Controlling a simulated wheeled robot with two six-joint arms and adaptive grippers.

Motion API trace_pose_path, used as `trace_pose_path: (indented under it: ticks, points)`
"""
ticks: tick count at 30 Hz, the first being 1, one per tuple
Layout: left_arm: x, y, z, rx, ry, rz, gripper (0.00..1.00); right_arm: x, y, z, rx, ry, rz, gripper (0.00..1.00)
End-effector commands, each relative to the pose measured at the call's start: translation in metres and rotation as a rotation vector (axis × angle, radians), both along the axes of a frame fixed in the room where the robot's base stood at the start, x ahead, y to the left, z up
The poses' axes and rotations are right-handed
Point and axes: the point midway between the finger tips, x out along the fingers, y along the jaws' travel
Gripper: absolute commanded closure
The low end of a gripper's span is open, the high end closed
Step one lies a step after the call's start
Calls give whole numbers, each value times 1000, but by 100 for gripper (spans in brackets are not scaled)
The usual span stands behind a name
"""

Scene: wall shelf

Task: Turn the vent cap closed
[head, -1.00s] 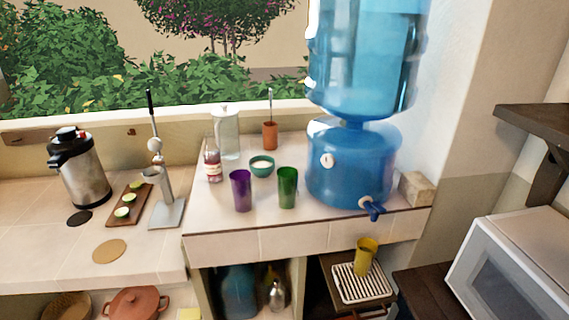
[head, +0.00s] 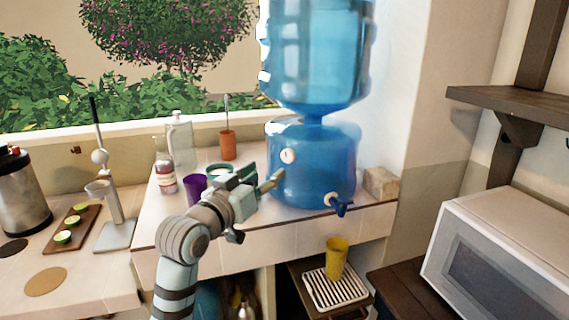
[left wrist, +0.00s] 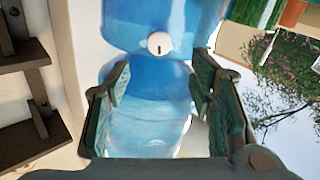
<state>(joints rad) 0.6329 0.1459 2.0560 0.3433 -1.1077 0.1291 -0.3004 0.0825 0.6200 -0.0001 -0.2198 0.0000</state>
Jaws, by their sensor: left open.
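The vent cap (head: 288,156) is a small round white knob on the front of the blue water dispenser (head: 320,170). In the left wrist view, the cap (left wrist: 160,43) shows a short dark mark on its face. My left gripper (head: 264,179) is in front of the dispenser, below and left of the cap in the head view. In the left wrist view its open fingers (left wrist: 160,88) are spread apart and empty, with the cap beyond the gap between them. I cannot tell the exact distance. My right gripper is not in view.
A yellow cup (head: 337,258) stands on a rack below. A dark wall shelf (head: 510,103) is at right.

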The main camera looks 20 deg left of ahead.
Motion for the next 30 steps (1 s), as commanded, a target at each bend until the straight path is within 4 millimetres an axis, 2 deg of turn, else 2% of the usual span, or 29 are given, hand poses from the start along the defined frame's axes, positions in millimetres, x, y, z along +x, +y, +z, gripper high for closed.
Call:
trace_pose_path:
  ticks: [3, 6, 9, 13, 21, 23, 30]
  points:
    - [35, -9, 0, -3, 3, -2, 51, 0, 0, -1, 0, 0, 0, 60]
    - [62, -15, -1, 0, 3, 0, 51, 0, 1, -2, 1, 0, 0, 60]
    - [81, -19, -1, 1, 3, 0, 51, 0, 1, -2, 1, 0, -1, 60]
    - [94, -21, -1, 1, 2, 1, 51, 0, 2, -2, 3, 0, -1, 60]
    - [96, -22, -1, 1, 2, 1, 51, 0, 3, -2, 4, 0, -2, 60]
    - [96, -22, -1, 1, 2, 1, 59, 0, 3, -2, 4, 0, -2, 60]
    - [96, -22, -1, 1, 2, 1, 97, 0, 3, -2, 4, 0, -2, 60]
